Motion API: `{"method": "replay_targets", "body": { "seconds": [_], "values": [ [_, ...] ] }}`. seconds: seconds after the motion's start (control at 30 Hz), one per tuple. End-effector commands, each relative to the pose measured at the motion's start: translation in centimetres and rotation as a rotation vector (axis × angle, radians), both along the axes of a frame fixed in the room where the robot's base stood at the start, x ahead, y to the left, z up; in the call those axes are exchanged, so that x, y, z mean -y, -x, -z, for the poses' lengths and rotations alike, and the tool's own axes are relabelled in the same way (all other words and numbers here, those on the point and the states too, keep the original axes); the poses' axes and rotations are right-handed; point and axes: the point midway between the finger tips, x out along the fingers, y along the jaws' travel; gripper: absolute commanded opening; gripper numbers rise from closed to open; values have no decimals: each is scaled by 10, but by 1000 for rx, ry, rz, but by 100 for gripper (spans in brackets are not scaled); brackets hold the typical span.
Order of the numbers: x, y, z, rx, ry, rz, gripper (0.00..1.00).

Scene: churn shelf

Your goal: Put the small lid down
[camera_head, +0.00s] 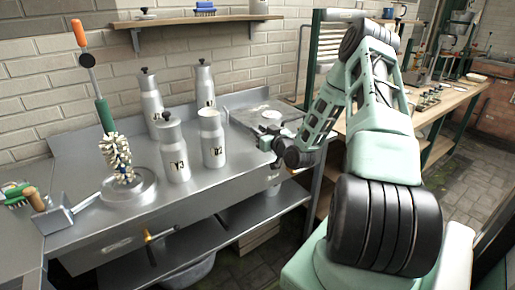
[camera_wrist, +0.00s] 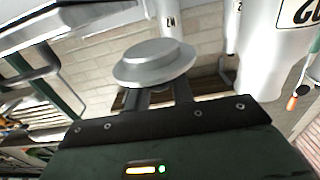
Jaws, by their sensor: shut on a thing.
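The small lid (camera_wrist: 155,62) is a grey metal disc with a raised round middle, close in front of the camera in the wrist view. My gripper (camera_wrist: 165,92) is shut on it from below, with one dark finger on each side. In the head view my gripper (camera_head: 268,141) is over the right end of the steel counter (camera_head: 240,165), right of the cans. The lid is hard to make out there. Can 02 (camera_head: 211,140) has no knobbed lid on top. Can Y3 (camera_head: 172,152) next to it has a dark-knobbed lid.
Two more lidded cans (camera_head: 151,103) (camera_head: 205,84) stand behind. A square metal plate with a pale round part (camera_head: 268,114) is at the counter's right end. The front middle of the counter is clear.

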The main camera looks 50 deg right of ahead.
Motion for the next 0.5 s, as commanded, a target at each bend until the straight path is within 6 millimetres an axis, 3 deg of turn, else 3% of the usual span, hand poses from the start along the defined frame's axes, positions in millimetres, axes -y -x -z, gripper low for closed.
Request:
{"method": "replay_targets", "body": {
  "seconds": [0.5],
  "values": [
    [0, 0, 60, 0, 0, 0, 1]
  ]
}}
